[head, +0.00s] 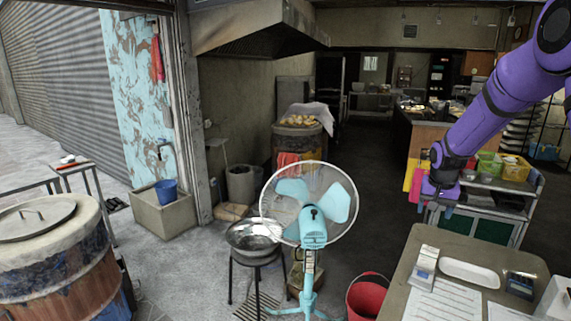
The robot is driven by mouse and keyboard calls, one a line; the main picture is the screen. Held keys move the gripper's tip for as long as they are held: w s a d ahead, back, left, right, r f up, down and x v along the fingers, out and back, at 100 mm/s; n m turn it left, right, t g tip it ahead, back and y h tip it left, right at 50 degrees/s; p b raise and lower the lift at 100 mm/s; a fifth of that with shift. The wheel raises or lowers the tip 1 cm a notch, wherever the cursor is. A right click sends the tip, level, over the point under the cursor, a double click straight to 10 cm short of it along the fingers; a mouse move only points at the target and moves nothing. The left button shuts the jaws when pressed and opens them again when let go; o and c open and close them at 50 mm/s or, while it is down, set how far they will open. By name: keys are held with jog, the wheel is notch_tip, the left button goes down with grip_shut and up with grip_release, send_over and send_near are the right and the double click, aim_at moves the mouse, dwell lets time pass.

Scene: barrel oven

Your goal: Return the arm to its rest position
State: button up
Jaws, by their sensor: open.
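My purple arm comes in from the upper right. My gripper (438,199) is at its lower end, pointing down, above the far edge of the desk and in front of the shelf cart. It is open and I see nothing held in it. No part of the arm appears to touch the desk or the cart.
The desk (412,262) holds a white tray (469,273), papers and a small dark device. A shelf cart (513,207) with baskets stands behind. A turquoise fan (313,228), red bucket (367,298) and barrel oven (55,268) stand left. The middle aisle is clear.

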jog(key=s+a+r+n+t, duration=0.1)
jog(key=s+a+r, duration=0.3)
jog(key=s+r, duration=0.5)
jog(key=s+a+r+n+t, duration=0.15)
jog(key=s+a+r, duration=0.25)
jog(key=s+r, duration=0.5)
jog(key=s+a+r+n, duration=0.1)
jog(key=s+a, duration=0.1)
jog(key=s, duration=0.8)
jog(key=s+a+r+n+y, duration=0.1)
jog(key=s+a+n, duration=0.1)
jog(key=s, duration=0.9)
jog(key=shift+s+a, duration=0.3)
jog(key=shift+a, duration=0.1)
jog(key=shift+r+t, duration=0.1)
jog(key=shift+t, duration=0.15)
